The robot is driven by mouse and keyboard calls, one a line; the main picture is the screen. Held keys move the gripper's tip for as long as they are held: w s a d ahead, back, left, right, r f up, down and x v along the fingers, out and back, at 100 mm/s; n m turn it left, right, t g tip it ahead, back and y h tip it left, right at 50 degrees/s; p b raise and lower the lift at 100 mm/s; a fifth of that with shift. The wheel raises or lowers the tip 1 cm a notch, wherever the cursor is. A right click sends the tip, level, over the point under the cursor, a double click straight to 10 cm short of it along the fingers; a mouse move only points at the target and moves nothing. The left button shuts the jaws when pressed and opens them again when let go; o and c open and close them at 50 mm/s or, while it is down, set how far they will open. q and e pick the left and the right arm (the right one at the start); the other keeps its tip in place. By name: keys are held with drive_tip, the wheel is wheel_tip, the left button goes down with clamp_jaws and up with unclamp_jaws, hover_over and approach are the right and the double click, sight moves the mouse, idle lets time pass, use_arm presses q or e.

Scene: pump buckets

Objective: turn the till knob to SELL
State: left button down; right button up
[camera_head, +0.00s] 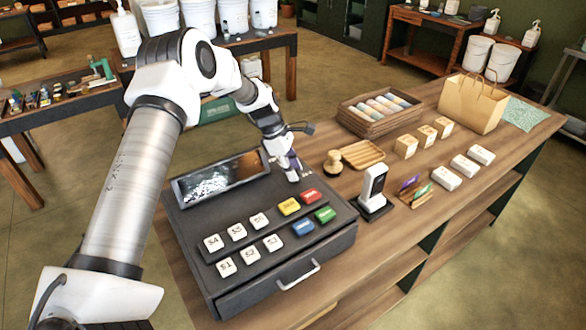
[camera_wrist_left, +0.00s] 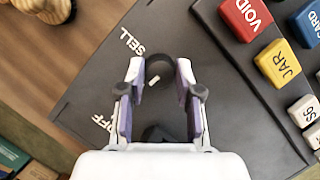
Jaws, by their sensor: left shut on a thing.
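The dark till (camera_head: 255,275) stands on the wooden counter, with a tilted screen (camera_head: 222,178) and rows of keys. My left gripper (camera_head: 292,174) reaches down to the till's back right corner, behind the red key. In the left wrist view, my left gripper (camera_wrist_left: 160,72) is shut on the dark round knob (camera_wrist_left: 159,62), with a finger on each side. A short white mark shows on the knob. The SELL label (camera_wrist_left: 132,40) is just beyond the left finger, and the OFF label (camera_wrist_left: 103,122) is lower left. The knob is hidden in the head view.
A red VOID key (camera_wrist_left: 246,17) and a yellow JAR key (camera_wrist_left: 278,64) lie right of the knob. A wooden stamp (camera_head: 333,163), a slatted tray (camera_head: 363,154) and a card reader (camera_head: 373,188) stand right of the till. A paper bag (camera_head: 470,102) is farther back.

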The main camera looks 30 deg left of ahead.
use_arm(q)
drive_tip(key=m, duration=0.1)
drive_tip(key=m+g, duration=0.1)
drive_tip(key=m, duration=0.1)
drive_tip(key=m+g+b, duration=0.1)
drive_tip(key=m, duration=0.1)
drive_tip(key=shift+f, duration=0.35)
drive_tip(key=m+g+b, duration=0.1)
drive_tip(key=m, duration=0.3)
drive_tip(key=shift+m+g, duration=0.3)
drive_tip(key=shift+g, duration=0.1)
drive_tip(key=m+g+y, duration=0.1)
drive_tip(key=m, duration=0.2)
drive_tip(key=shift+w+d+m, duration=0.1)
drive_tip(key=shift+d+m, duration=0.05)
drive_tip(key=shift+m, duration=0.15)
drive_tip(key=shift+m+g+y+b, duration=0.35)
drive_tip(key=shift+m+g+y, duration=0.25)
drive_tip(key=shift+m, duration=1.5)
drive_tip(key=shift+r, duration=0.1)
drive_tip(key=c, duration=1.1)
unclamp_jaws()
drive_tip(key=o, duration=0.3)
drive_tip(key=shift+w, duration=0.2)
drive_tip(key=shift+o, duration=0.2)
